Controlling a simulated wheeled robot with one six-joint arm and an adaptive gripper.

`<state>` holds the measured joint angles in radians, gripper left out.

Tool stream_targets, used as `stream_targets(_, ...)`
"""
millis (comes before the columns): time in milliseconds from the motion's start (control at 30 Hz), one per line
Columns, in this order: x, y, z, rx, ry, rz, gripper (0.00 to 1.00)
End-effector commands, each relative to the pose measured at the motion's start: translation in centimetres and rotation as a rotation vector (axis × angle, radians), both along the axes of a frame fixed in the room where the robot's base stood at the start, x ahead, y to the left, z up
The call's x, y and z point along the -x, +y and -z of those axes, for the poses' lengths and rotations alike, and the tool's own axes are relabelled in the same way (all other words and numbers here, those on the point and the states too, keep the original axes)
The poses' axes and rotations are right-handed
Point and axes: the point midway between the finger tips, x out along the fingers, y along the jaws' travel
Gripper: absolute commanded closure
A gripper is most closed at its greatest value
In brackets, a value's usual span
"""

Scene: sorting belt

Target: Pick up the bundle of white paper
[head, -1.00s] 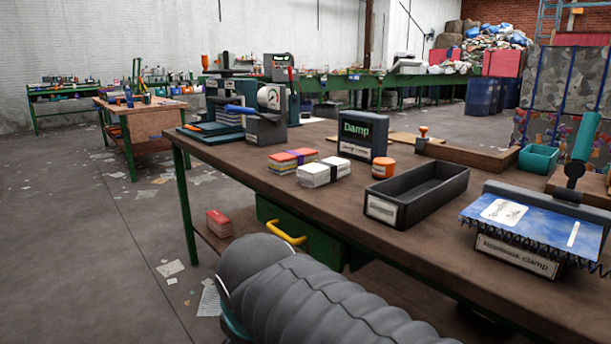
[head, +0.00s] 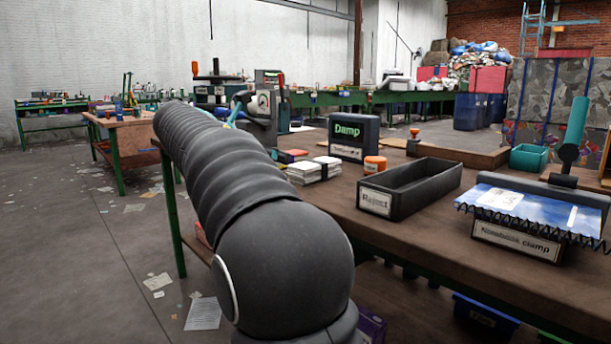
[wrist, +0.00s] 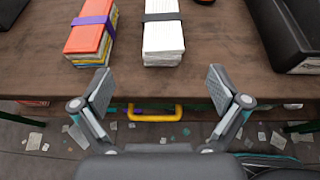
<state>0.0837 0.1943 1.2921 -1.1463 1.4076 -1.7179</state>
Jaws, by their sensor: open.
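The bundle of white paper (wrist: 163,40) lies flat on the table with a dark band around it. In the wrist view it is at the top, ahead of my gripper (wrist: 161,92) and roughly centred between the fingers. My gripper is open and empty, still short of the bundle, near the table's front edge. In the head view the white bundle (head: 304,173) shows just right of my arm. My gripper is hidden behind my arm there.
A colored bundle with a purple band (wrist: 91,35) lies left of the white one. The black reject tray (head: 425,195) stands to the right, with an orange-lidded jar (head: 374,166) and the Damp box (head: 353,136) nearby. A drawer's yellow handle (wrist: 155,117) is below the table edge.

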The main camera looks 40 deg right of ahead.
Motion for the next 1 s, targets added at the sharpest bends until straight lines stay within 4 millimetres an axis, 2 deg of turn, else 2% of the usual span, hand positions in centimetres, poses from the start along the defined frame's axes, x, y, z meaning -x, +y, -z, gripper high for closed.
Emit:
stream_targets(500, -1.0, -7.1, 2.9, 0.012, 0.016, 0.002, 0.02)
stream_targets(800, -1.1, -8.5, 3.5, 0.012, 0.015, 0.001, 0.02)
stream_targets(1000, -1.0, -10.8, 4.9, 0.012, 0.014, 0.002, 0.02)
